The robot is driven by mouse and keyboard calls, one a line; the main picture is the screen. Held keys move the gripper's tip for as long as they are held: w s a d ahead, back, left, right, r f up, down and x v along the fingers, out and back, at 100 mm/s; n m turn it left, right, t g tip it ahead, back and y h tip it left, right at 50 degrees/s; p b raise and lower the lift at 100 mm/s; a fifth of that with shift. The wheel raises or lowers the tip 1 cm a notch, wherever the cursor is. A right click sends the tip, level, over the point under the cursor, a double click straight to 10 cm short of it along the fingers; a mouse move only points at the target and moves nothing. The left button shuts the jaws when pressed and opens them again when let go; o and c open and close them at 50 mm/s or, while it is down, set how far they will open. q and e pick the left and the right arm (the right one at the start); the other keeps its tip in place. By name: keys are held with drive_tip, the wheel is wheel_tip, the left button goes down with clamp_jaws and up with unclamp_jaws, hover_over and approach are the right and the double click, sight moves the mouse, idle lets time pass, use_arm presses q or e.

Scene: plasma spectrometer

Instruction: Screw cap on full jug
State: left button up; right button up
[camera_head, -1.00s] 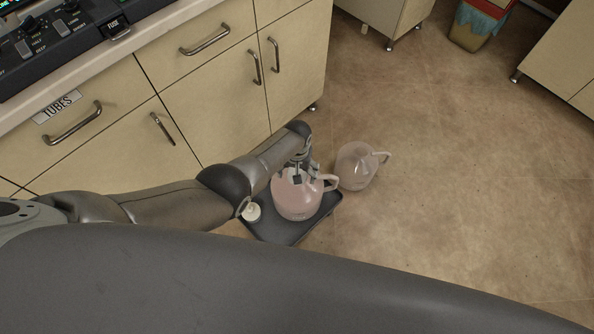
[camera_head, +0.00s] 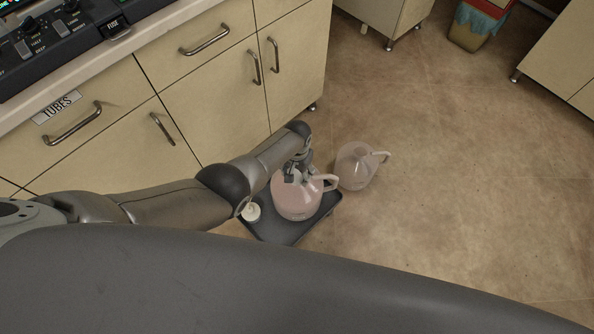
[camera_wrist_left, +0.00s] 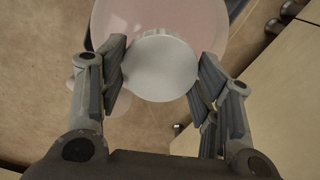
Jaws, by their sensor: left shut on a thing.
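A pinkish full jug (camera_head: 297,200) stands on a dark tray (camera_head: 271,231) on the floor, its handle pointing right. My left gripper (camera_head: 298,174) is above the top of this jug. In the left wrist view, my left gripper (camera_wrist_left: 160,80) has its fingers on both sides of a round white cap (camera_wrist_left: 160,66) and is shut on it. The pink jug (camera_wrist_left: 205,22) lies behind the cap there. I cannot tell whether the cap is threaded on the neck. My right gripper is not in view.
A paler, clear jug (camera_head: 355,167) stands on the floor to the right of the tray. A small white round item (camera_head: 251,212) sits at the tray's left. Cabinets with handles (camera_head: 215,95) stand behind. Floor to the right is clear.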

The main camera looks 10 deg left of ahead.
use_arm(q)
drive_tip(key=o, duration=1.4)
drive_tip(key=shift+r, duration=3.95)
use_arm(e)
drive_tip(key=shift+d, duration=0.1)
